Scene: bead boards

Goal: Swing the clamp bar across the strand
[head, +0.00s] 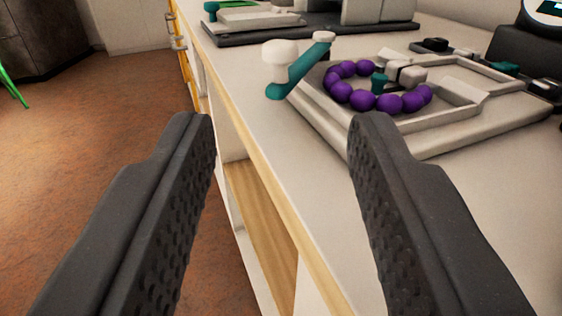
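The purple bead strand (363,101) lies in a curved arc on a pale bead board (470,127) on the bench. A teal bar (301,70), which looks like the clamp bar, stands at the board's left corner. It has a large cream knob (280,56) at its near left end and a small pale cap at its far end. The bar points off to the left side of the strand and does not lie across it. My gripper (282,122) is open and empty, with its two dark fingers wide apart. It is nearer the camera than the board, over the bench edge.
A small teal and cream fitting (398,75) sits inside the bead arc. Another board on a dark base (310,30) stands farther back, and dark equipment (530,50) stands at the right. The near bench top (270,130) is clear; the floor lies open at left.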

